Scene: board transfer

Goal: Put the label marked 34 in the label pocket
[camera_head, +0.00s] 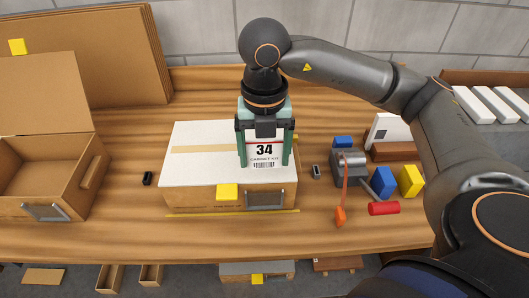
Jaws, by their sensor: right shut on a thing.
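My right gripper (265,160) is shut on the white label marked 34 (264,151), which has a red stripe and a barcode. One metal-framed label pocket (265,198) is on the front face of that box, just below the label in the picture. Another metal-framed pocket (46,212) is on the front of the open cardboard box (81,187) at the left. The label looks apart from both pockets. My left gripper is not in view.
At the right are a grey device (349,170), blue block (383,182), yellow block (411,181) and red cylinder (383,208). Cardboard sheets (115,50) stand behind.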

